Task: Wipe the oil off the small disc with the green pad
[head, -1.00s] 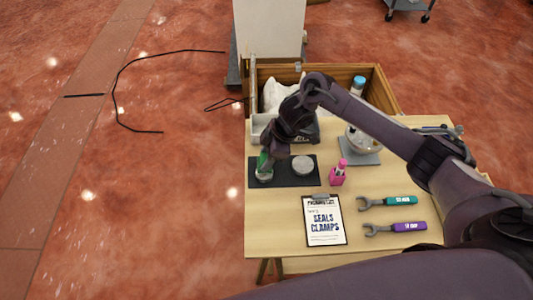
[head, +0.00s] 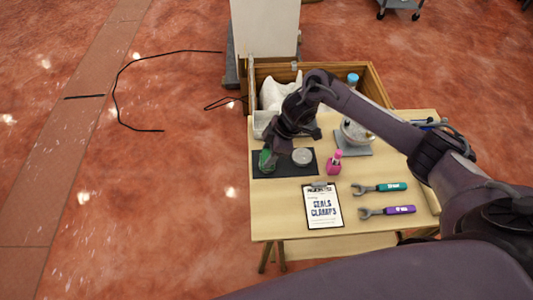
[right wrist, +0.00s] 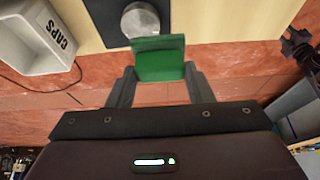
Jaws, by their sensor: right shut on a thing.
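My right gripper (head: 273,150) is shut on the green pad (head: 266,159), pointing down at the left end of the dark mat (head: 285,171). In the right wrist view the green pad (right wrist: 159,58) sits between the two fingers. The left disc on the mat is mostly or wholly hidden by the pad; I cannot tell whether they touch. A grey disc (head: 302,157) lies on the mat's right part and shows beyond the pad in the right wrist view (right wrist: 140,20). No oil can be made out. My left gripper is out of view.
A pink bottle (head: 334,162) stands right of the mat. A clipboard (head: 322,207) and two wrenches (head: 380,187) (head: 387,211) lie in front. A bowl (head: 355,132) stands behind the bottle. A grey CAPS bin (right wrist: 38,35) is close by the mat.

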